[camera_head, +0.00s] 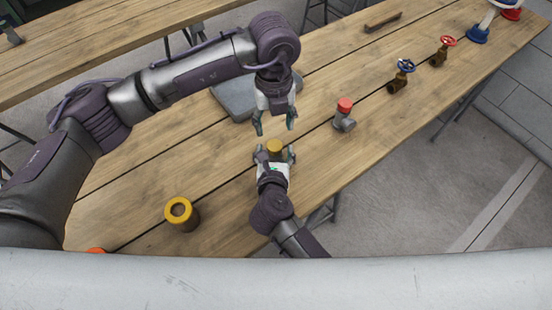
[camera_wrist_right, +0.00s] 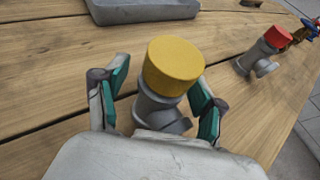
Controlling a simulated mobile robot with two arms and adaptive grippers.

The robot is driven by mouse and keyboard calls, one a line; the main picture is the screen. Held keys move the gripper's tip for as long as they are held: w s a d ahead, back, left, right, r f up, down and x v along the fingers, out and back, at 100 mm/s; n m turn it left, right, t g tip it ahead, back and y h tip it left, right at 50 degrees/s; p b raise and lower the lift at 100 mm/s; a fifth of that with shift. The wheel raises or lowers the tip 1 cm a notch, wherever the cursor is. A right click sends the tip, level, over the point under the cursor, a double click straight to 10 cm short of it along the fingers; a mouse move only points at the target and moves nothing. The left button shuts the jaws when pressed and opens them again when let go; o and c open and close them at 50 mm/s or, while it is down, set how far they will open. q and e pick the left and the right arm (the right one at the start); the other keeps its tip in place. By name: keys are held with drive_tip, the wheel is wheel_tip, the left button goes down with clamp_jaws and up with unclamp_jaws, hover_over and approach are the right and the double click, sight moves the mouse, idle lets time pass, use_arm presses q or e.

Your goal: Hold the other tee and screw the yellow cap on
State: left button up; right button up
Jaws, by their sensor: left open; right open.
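A grey tee (camera_wrist_right: 160,112) stands upright on the table with the yellow cap (camera_wrist_right: 174,66) on its top. The cap also shows in the head view (camera_head: 274,146); how far it is threaded cannot be told. My right gripper (camera_head: 274,156) is open, with its fingers (camera_wrist_right: 158,105) on either side of the tee; a gap shows at least on the left. My left gripper (camera_head: 275,124) is open and empty, pointing down, just beyond the yellow cap in the picture. A second grey tee (camera_head: 344,124) with a red cap (camera_head: 345,105) stands to the right.
A grey tray (camera_head: 232,98) lies behind my left gripper. A yellow-topped cylinder (camera_head: 180,212) stands at front left. A wooden bar (camera_head: 383,21) lies at the back.

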drive_tip(key=shift+w+f, duration=0.2)
drive_tip(key=shift+w, duration=0.35)
clamp_jaws()
